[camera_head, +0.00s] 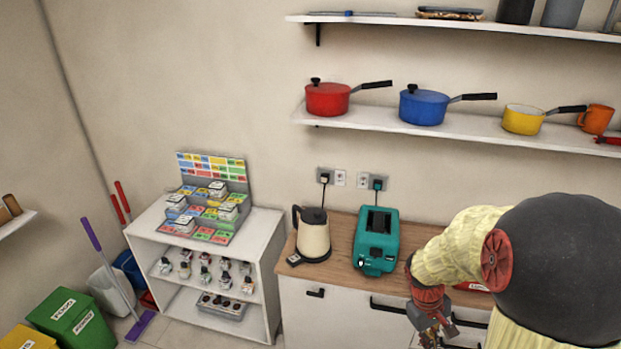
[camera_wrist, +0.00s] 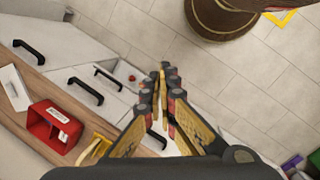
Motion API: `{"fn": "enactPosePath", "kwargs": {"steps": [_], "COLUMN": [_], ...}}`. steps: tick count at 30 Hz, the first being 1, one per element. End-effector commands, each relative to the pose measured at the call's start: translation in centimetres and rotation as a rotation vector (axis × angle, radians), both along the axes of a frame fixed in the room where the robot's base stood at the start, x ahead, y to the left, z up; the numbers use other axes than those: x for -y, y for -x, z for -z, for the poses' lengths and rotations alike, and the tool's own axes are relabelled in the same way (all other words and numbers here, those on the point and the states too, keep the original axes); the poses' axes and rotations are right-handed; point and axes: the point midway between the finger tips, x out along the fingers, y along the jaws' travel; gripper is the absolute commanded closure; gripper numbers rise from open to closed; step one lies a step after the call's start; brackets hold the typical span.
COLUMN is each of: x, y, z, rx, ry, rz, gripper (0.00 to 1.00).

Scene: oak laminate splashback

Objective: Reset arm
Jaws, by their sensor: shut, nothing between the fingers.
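My gripper (camera_head: 434,330) hangs at the end of my yellow-sleeved arm at the lower right of the head view, in front of the cabinet's drawer fronts. In the wrist view my gripper (camera_wrist: 160,78) points away from the camera with its fingertips together and nothing between them. It is over the floor beside the counter edge and touches nothing that I can see.
The wooden counter (camera_head: 343,243) holds a cream kettle (camera_head: 313,237) and a teal toaster (camera_head: 377,240). A red box (camera_wrist: 55,125) lies on it in the wrist view. Drawer handles (camera_wrist: 86,91) stick out nearby. A dark brown round object (camera_wrist: 225,15) stands on the floor.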

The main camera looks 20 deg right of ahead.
Motion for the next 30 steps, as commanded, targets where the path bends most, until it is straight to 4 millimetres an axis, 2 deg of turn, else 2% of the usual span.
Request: {"fn": "enactPosePath", "kwargs": {"steps": [3,9,18,25,30], "x": [-4.1,-10.7,-18.9,-22.0,-23.2], "y": [0.3,1.5,3.4,4.2,4.5], "z": [-2.9,-6.8,-11.5,-14.7,-15.2], "rx": [0.087,0.224,0.461,0.628,0.665], "ry": [-0.011,-0.069,-0.176,-0.203,-0.217], "rz": [0.111,0.223,0.167,0.049,-0.001], "gripper": [1.00,1.00,1.00,1.00,1.00]}}
